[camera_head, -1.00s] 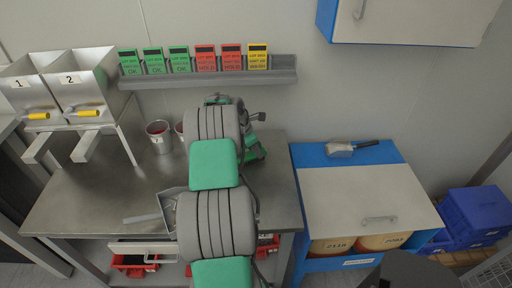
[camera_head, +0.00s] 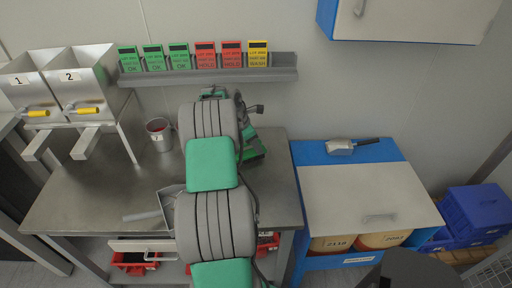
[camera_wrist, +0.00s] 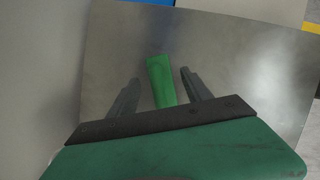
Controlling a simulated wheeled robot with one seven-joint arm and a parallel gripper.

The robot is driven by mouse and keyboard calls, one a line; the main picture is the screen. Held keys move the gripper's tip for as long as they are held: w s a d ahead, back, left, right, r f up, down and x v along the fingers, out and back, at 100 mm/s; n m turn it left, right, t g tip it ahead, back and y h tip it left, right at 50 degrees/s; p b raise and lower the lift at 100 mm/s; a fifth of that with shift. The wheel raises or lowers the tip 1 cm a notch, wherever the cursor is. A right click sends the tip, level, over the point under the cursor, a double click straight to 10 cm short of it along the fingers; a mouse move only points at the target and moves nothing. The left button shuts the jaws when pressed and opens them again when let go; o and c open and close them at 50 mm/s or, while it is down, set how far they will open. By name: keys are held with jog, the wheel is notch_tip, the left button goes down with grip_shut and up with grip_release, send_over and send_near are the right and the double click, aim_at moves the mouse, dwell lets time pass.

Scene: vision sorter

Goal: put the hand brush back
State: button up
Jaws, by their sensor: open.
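A green bar-shaped piece, which looks like the hand brush's handle (camera_wrist: 161,84), shows in the wrist view above a bare grey metal surface. My gripper (camera_wrist: 160,76) is open, with one dark finger on each side of the green piece and a visible gap on both sides. I cannot tell how far above the piece the fingers are. The rest of the brush is not seen; my gripper's dark and green body covers the lower part of the picture. In the head view my arm hides the brush and most of my gripper.
The steel bench (camera_head: 90,190) carries a cup (camera_head: 159,136) and a grey metal scoop or pan (camera_head: 168,204). A shelf (camera_head: 215,76) with coloured cards is on the wall. A metal scoop (camera_head: 341,148) lies on the blue cabinet (camera_head: 310,155) at right. Two numbered hoppers (camera_head: 85,88) stand at left.

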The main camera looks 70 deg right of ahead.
jog(key=v, duration=0.9)
jog(key=shift+w+a+r, duration=0.1)
jog(key=shift+w+r, duration=0.05)
jog(key=shift+r, duration=0.1)
jog(key=w+a+r+m+t, duration=0.1)
jog(key=w+a+r, duration=0.2)
jog(key=w+a, duration=0.35)
jog(key=w+a+r+m+t, duration=0.1)
jog(key=w+a+r, duration=0.2)
jog(key=a, duration=0.6)
jog(key=w+a+r+m+t, duration=0.2)
jog(key=w+a, duration=0.2)
jog(key=a, duration=0.3)
jog(key=s+a+m+t+y, duration=0.1)
jog(key=s+a+m, duration=0.1)
jog(key=a, duration=1.3)
jog(key=s+a+f+m+t+y, duration=0.1)
jog(key=s+a, duration=0.4)
jog(key=a, duration=1.1)
jog(key=m+y, duration=0.1)
jog(key=m, duration=0.1)
jog(key=shift+s+m+t+y, duration=0.25)
jog(key=shift+m+t+y, duration=0.05)
jog(key=shift+f, duration=0.1)
